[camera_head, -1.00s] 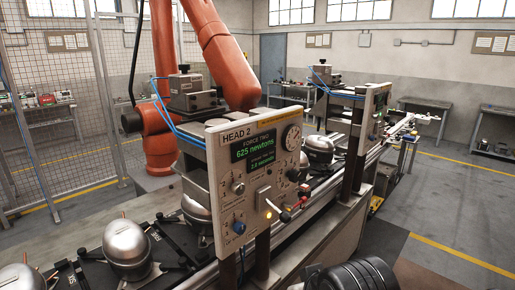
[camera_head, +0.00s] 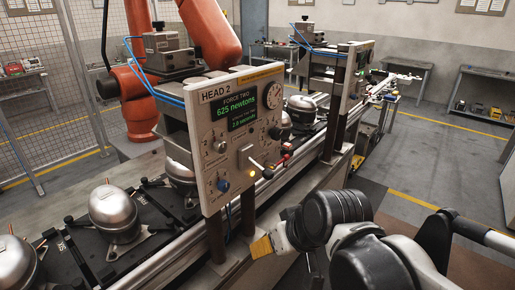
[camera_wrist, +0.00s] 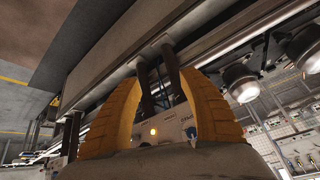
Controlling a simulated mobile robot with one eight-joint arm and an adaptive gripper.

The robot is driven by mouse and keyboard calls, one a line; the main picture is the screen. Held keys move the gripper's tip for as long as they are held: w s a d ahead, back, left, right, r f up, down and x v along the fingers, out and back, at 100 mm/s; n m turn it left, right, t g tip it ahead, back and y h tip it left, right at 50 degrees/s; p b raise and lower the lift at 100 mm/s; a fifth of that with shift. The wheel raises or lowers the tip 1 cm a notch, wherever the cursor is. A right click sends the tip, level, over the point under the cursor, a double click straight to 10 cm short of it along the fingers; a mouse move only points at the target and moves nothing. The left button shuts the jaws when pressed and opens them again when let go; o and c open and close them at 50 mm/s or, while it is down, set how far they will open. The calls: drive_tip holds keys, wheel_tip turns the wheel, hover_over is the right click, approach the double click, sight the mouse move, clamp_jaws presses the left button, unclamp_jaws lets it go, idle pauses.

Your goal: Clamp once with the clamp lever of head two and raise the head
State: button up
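The head two panel (camera_head: 238,112) stands upright, and its green display reads FORCE TWO, 625 newtons, with 2.0 seconds below. My gripper (camera_head: 262,246) is below and right of the panel, apart from the levers. In the wrist view its yellow fingers (camera_wrist: 160,80) are spread and empty, with the panel (camera_wrist: 175,131) partly showing between them.
Silver compressors (camera_head: 115,212) sit on dark pallets along the conveyor. One is under head two, partly hidden by the panel. Another head panel (camera_head: 362,75) stands farther right. An orange robot arm (camera_head: 205,30) is behind. Open floor (camera_head: 440,150) lies to the right.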

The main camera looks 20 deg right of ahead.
drive_tip(key=w+y, duration=0.3)
drive_tip(key=w, duration=0.2)
drive_tip(key=n+t+y, duration=0.7)
drive_tip(key=y, duration=0.1)
approach(268, 173)
drive_tip(key=b+x, duration=0.1)
drive_tip(key=x, duration=0.2)
drive_tip(key=b+x, duration=0.1)
drive_tip(key=x, duration=0.3)
drive_tip(key=f+x, duration=0.1)
drive_tip(key=x, duration=0.2)
drive_tip(key=shift+w+d+b, duration=0.15)
drive_tip(key=shift+w+b, duration=0.25)
drive_tip(key=shift+w, duration=0.2)
clamp_jaws()
